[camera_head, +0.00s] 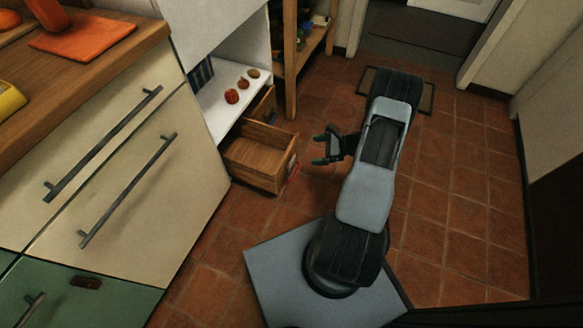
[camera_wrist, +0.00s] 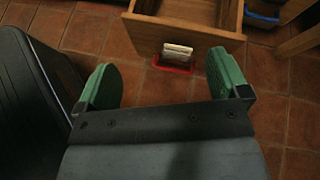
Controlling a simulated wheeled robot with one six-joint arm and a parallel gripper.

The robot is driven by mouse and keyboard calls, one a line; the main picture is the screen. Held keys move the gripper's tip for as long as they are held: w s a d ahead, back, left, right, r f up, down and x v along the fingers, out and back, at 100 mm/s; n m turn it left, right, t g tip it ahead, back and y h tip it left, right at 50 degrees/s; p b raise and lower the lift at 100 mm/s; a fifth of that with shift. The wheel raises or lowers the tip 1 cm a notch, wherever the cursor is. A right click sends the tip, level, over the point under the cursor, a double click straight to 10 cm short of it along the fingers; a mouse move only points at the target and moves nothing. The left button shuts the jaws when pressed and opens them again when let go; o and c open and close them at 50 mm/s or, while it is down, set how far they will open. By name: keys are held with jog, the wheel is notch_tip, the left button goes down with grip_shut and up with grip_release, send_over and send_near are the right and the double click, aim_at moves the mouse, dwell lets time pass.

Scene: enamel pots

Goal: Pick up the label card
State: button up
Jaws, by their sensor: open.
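A small pale label card (camera_wrist: 177,51) stands at the front of the open wooden drawer, in a red holder (camera_wrist: 172,68) low on the drawer's outer face. In the head view the card (camera_head: 292,161) is a tiny pale patch on the drawer front, with red (camera_head: 294,173) just below it. My gripper (camera_head: 320,150) is open, its green fingers pointing left toward the drawer front. In the wrist view the gripper (camera_wrist: 164,80) has its two green fingers wide apart, with the card beyond and between them. A gap of floor separates them; nothing is held.
The wooden drawer (camera_head: 255,160) is pulled out from the white shelf unit (camera_head: 222,100), which has several small round red and brown things on it. A wooden shelf (camera_head: 290,60) stands behind. Tiled floor (camera_head: 460,190) is clear to the right.

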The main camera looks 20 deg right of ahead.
notch_tip(320, 180, down, 9)
jog(key=s+d+m+t+h+b, duration=0.1)
jog(key=d+m+t, duration=0.2)
jog(key=m, duration=0.1)
jog(key=b, duration=0.3)
send_near(293, 159)
jog(key=w+a, duration=0.1)
jog(key=shift+f+b+x, duration=0.2)
jog(key=shift+b+x, duration=0.4)
jog(key=shift+x, duration=1)
jog(key=shift+f+b+x, duration=0.15)
jog(key=shift+b+x, duration=0.4)
jog(key=shift+x, duration=1.05)
jog(key=shift+w+a+f, duration=0.15)
jog(key=shift+w+a, duration=0.05)
jog(key=shift+a, duration=0.1)
jog(key=shift+c, duration=0.2)
jog(key=c, duration=0.9)
jog(key=shift+c, duration=0.3)
